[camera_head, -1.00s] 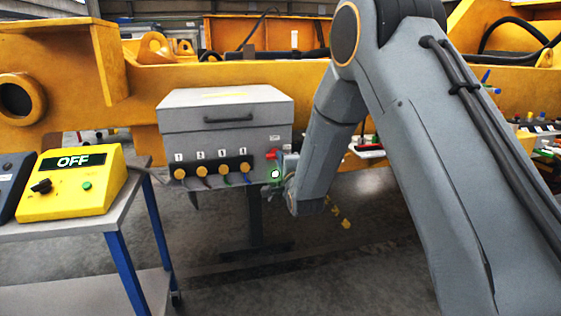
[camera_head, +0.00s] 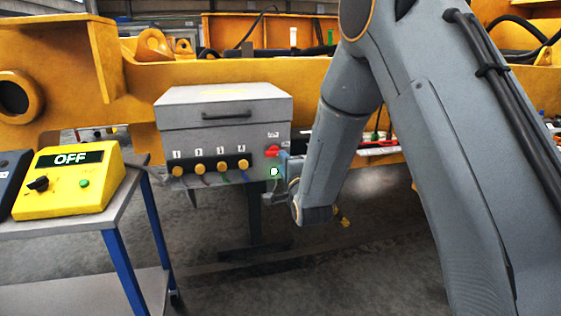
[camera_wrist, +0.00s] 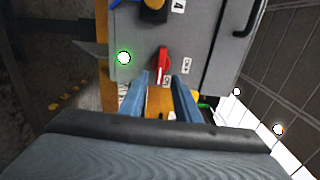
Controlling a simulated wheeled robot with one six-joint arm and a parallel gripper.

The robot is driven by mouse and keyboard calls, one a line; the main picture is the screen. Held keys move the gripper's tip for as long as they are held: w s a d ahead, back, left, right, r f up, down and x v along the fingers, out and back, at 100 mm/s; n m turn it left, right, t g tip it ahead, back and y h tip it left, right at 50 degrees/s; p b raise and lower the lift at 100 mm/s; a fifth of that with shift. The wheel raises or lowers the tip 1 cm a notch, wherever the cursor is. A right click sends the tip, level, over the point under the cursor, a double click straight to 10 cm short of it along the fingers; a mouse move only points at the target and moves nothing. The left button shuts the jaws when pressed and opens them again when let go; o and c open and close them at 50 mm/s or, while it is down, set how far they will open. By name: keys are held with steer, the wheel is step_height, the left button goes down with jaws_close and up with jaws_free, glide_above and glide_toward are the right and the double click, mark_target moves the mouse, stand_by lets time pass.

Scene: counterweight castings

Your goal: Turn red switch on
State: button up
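The red switch (camera_head: 272,152) is on the right end of the front of a grey box (camera_head: 225,139). In the wrist view the red switch (camera_wrist: 163,64) lies just beyond the gap between my fingertips. Its handle lies about level in the head view. My gripper (camera_wrist: 162,76) is open, its two blue-grey fingers apart with nothing between them. In the head view my gripper (camera_head: 289,168) is just right of and below the switch, partly hidden by my arm. I cannot tell whether a finger touches the switch.
A lit green-white button (camera_head: 274,172) is just below the switch. Several yellow knobs (camera_head: 200,167) with cables line the box front. A yellow control box (camera_head: 65,190) reading OFF stands on a cart (camera_head: 75,229) at left. A yellow steel frame (camera_head: 130,100) is behind.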

steer(key=shift+v, duration=1.35)
steer(key=shift+d, duration=0.1)
steer(key=s+d+f+n+g+h, duration=0.2)
steer(key=s+d+f+n+g, duration=0.25)
steer(key=s+d, duration=0.3)
steer(key=s+d+f+n+g+h, duration=0.2)
steer(key=s+d+f+n+g, duration=0.3)
steer(key=s, duration=0.3)
steer(key=s+d+n+g, duration=0.2)
steer(key=s+d+g, duration=0.1)
steer(key=s, duration=0.7)
steer(key=s+d+n+g+h, duration=0.1)
steer(key=s+d+n+g, duration=0.2)
steer(key=s, duration=0.8)
steer(key=shift+s+d+g, duration=0.3)
steer(key=shift+d+g, duration=0.5)
steer(key=shift+g, duration=0.15)
steer(key=shift+r, duration=0.1)
